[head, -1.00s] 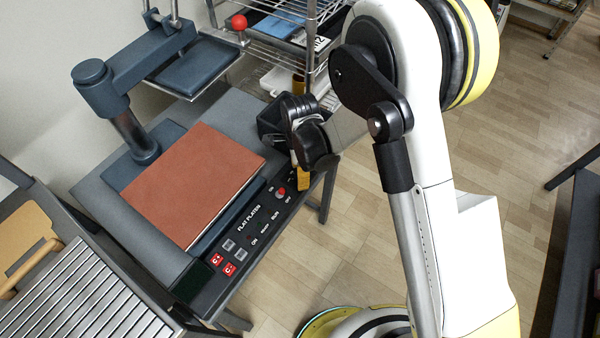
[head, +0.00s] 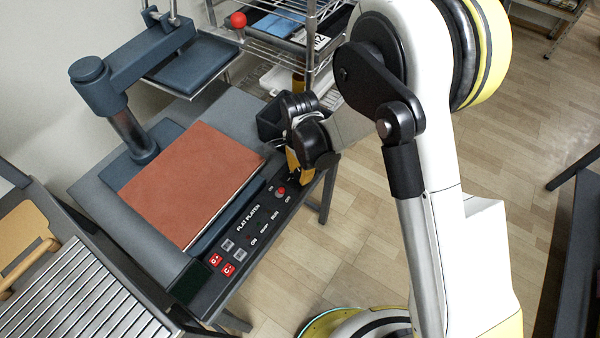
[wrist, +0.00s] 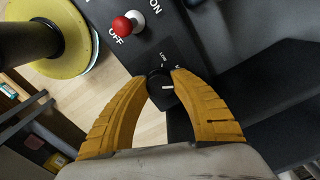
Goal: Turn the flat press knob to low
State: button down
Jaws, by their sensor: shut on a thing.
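The flat press (head: 262,197) has a dark control panel lettered FLAT PLATEN and a red-brown pad (head: 190,180). In the wrist view its black round knob (wrist: 162,98) sits between the yellow fingers of my gripper (wrist: 163,78). The fingers are shut on the knob, one on each side. A white mark on the knob points right in that view, while the LOW lettering lies above the knob, so the mark is not lined up with it. In the head view my gripper (head: 299,168) is at the panel's far right end, and its fingers and wrist hide the knob.
A red switch (head: 281,191) with ON/OFF lettering is close to the knob; it also shows in the wrist view (wrist: 122,26). Red counters (head: 215,259) are at the panel's near end. A wire rack (head: 290,50) stands behind. The floor at right is open.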

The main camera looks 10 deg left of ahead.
jog(key=n+b, duration=0.1)
jog(key=n, duration=0.3)
jog(key=shift+n, duration=0.4)
jog(key=n, duration=0.3)
jog(key=shift+n, duration=0.3)
jog(key=n+b, duration=0.1)
jog(key=n, duration=0.2)
jog(key=shift+n, duration=2.1)
jog(key=c, duration=1)
grip_release()
jog(key=shift+r, duration=0.15)
